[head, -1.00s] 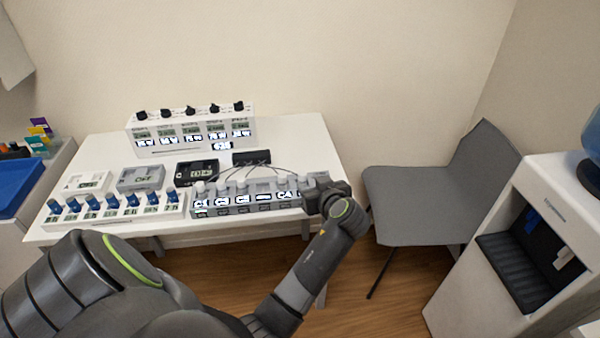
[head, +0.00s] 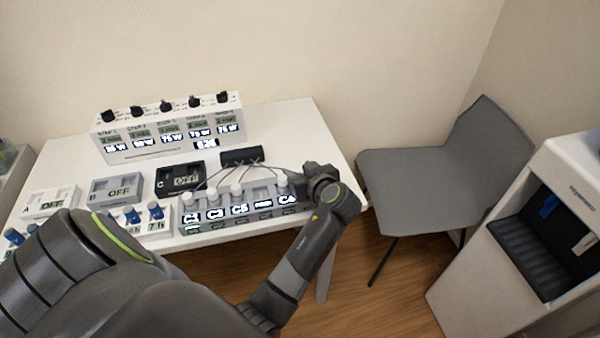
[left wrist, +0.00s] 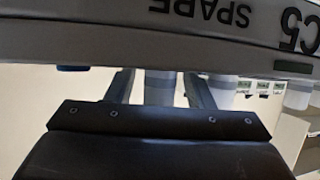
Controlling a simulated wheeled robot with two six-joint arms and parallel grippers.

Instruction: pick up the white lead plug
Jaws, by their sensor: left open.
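White lead plugs stand in a row on a grey labelled strip (head: 218,232) on the table. One white plug (head: 282,181) is at its right end, by the C4 label, and another white plug (head: 236,190) is above C5. My left gripper (head: 298,182) is at the strip's right end, partly hidden by its own wrist. In the left wrist view, my left gripper (left wrist: 160,90) is open, with one finger on each side of a white plug (left wrist: 159,88). Whether they touch it is unclear. Another white plug (left wrist: 222,90) is just right of the fingers. My right gripper is not in view.
Thin leads run from the plugs to a black block (head: 241,156). A white panel with knobs (head: 170,138) stands behind. Boxes marked OFF and blue-topped pieces (head: 155,211) are at left. A grey chair (head: 425,180) stands right of the table.

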